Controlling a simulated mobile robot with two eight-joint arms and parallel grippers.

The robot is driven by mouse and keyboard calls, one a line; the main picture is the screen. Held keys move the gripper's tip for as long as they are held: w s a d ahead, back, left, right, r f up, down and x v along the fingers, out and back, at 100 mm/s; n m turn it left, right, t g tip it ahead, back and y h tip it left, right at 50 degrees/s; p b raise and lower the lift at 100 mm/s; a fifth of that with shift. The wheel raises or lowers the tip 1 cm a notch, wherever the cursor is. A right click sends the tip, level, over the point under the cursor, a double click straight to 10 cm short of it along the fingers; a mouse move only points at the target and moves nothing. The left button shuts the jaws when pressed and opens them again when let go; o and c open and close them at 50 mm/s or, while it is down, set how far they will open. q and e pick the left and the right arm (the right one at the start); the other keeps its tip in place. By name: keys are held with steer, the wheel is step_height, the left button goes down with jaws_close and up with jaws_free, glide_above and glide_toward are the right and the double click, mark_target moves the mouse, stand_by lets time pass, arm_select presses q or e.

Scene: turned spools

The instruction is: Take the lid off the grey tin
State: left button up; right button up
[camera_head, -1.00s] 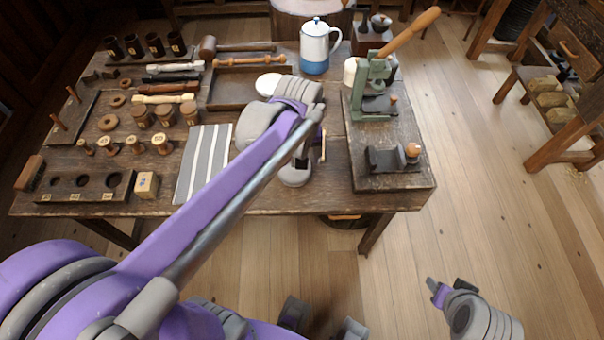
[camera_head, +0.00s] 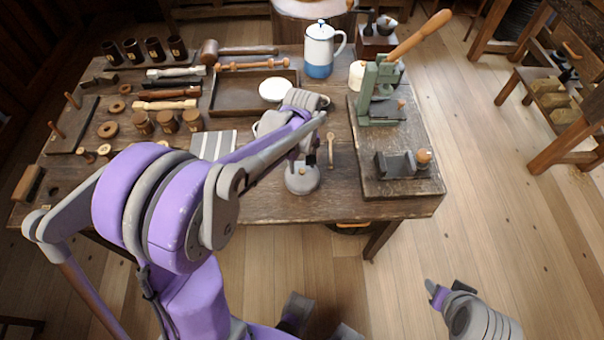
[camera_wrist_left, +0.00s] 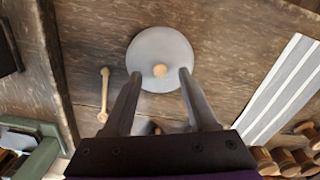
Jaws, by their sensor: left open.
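The grey tin (camera_head: 302,181) stands near the table's front edge in the head view, with its round lid on and a small wooden knob in the lid's middle. In the left wrist view the lid (camera_wrist_left: 160,48) is a grey disc seen from above, with the knob (camera_wrist_left: 160,71) on it. My left gripper (camera_wrist_left: 160,75) is open, its two fingers apart on either side of the knob and not visibly touching it. In the head view my left gripper (camera_head: 304,158) hangs over the tin and partly hides it. My right gripper (camera_head: 448,290) is low at the bottom right, away from the table.
A wooden-handled tool (camera_head: 331,150) lies just right of the tin. A board with a green press (camera_head: 380,95) and a small plane (camera_head: 405,165) stands further right. A striped cloth (camera_head: 213,145) lies left. A white round dish (camera_head: 272,90) and a blue-white pot (camera_head: 319,50) are behind.

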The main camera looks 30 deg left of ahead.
arm_select(q)
step_height(320, 180, down, 2)
steer(key=shift+f, duration=0.1)
jaws_close()
stand_by(0.5)
